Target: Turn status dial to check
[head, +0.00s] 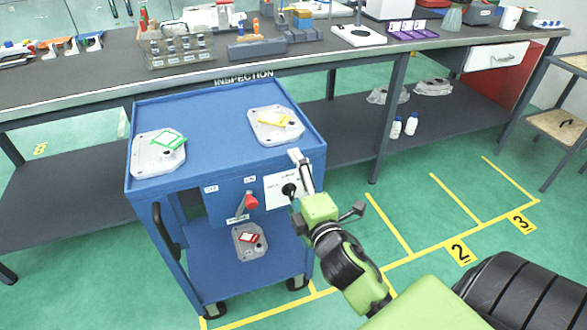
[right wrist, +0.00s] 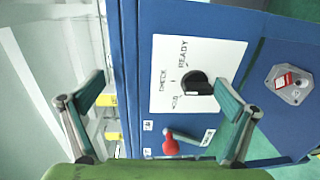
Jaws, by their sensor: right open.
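The status dial (right wrist: 198,84) is a black knob on a white plate (right wrist: 217,53) lettered CHECK, READY and a third, blurred word. In the head view the dial (head: 289,189) sits on the front of the blue cart, partly beside my gripper. I cannot tell which word the knob points to. My right gripper (head: 308,184) is in front of the plate. In the right wrist view its fingers (right wrist: 160,84) are spread wide, with the dial showing between them, nearer the right finger. Nothing is held. My left gripper is out of view.
A red-knobbed lever (head: 250,202) sits left of the plate on the blue cart (head: 220,110). Castings with green (head: 168,139) and yellow (head: 276,121) tags lie on top, and a red-tagged casting (head: 249,242) on the lower shelf. A workbench (head: 110,78) stands behind.

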